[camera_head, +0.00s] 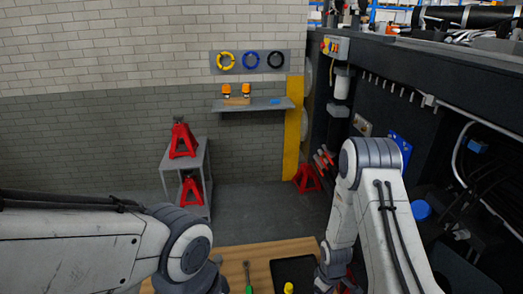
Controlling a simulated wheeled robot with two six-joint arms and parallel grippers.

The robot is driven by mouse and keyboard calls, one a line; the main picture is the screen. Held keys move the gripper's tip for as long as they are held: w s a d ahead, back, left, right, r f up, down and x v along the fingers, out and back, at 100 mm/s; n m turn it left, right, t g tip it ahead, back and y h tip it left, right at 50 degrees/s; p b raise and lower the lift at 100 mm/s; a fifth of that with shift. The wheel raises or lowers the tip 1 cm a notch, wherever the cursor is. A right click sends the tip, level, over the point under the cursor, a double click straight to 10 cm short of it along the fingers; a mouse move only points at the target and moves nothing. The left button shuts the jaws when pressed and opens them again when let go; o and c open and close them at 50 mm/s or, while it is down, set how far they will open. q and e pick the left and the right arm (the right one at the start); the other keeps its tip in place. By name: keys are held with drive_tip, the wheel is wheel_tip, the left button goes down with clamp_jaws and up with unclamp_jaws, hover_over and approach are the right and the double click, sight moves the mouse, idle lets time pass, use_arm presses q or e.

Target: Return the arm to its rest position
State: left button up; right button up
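My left arm (95,245) comes in from the left edge, and its white and grey joint bends down out of the picture at the bottom. My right arm (385,225) rises from the lower right, bends at a grey joint and runs down to the bottom edge. The fingers of both grippers are below the picture, so I cannot see whether they hold anything.
A wooden surface (228,260) below bears a green-handled tool (248,278) and a black tray (293,270) with a yellow item (288,287). A grey stand (205,165) holds red jack stands (182,140). The dark chassis (450,80) fills the right. Floor (255,215) between looks clear.

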drive_tip(key=a+r+b, duration=0.4)
drive_tip(key=a+r, duration=0.3)
drive_tip(key=a, duration=0.1)
drive_tip(key=s+a+r+b, duration=0.5)
drive_tip(key=s+a+r, duration=0.4)
drive_tip(key=s+a+r+y+b, duration=0.1)
drive_tip(key=s+r+b, duration=0.2)
drive_tip(key=s, duration=0.8)
drive_tip(key=shift+a+n, duration=0.2)
drive_tip(key=shift+n, duration=0.1)
